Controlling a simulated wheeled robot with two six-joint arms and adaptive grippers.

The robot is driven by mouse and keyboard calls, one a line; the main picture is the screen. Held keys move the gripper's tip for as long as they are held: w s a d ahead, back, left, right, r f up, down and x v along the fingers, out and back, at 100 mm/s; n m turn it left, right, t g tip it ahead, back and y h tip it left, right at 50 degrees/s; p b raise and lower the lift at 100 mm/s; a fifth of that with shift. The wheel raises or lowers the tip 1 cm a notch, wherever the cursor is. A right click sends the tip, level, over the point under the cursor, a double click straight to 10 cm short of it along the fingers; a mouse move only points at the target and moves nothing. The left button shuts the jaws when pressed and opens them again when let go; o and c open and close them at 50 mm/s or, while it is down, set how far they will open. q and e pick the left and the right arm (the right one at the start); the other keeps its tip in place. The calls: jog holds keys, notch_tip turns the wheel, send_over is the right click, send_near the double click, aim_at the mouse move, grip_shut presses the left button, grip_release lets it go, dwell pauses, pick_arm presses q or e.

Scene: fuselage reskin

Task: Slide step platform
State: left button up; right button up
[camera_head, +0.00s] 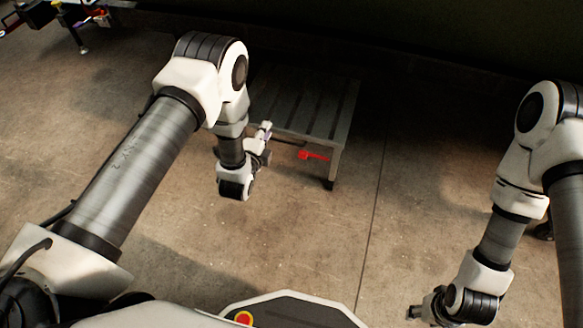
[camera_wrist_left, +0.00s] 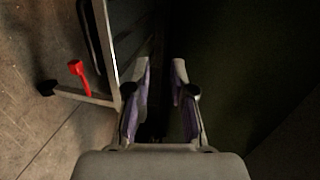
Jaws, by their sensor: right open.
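The step platform (camera_head: 312,103) is a grey metal step with a slatted top and dark feet, standing on the floor near the top centre of the head view. A red lever (camera_head: 312,156) shows at its front, below the top. My left gripper (camera_head: 265,128) is at the platform's front left edge. In the left wrist view its fingers (camera_wrist_left: 162,65) are apart with a dark gap between them. The platform's metal frame (camera_wrist_left: 105,45) and the red lever (camera_wrist_left: 81,77) lie left of the fingers there. My right gripper (camera_head: 418,312) is open, low over the floor at bottom right.
Bare concrete floor (camera_head: 300,235) lies in front of the platform and to its right. A large dark green surface (camera_head: 440,30) stands behind the platform. Red and black equipment (camera_head: 85,20) on a stand is at the top left.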

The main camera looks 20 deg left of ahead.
pick_arm(q)
notch_tip(320, 180, down, 14)
jog(key=d+b, duration=0.2)
jog(key=b, duration=0.7)
jog(key=r+b+x, duration=0.1)
jog(key=b+x, duration=0.3)
jog(key=x, duration=0.4)
jog(key=shift+w+h, duration=0.3)
pick_arm(e)
notch_tip(320, 180, down, 17)
pick_arm(q)
jog(key=shift+d, duration=0.1)
grip_shut()
pick_arm(e)
jog(key=shift+s, duration=0.15)
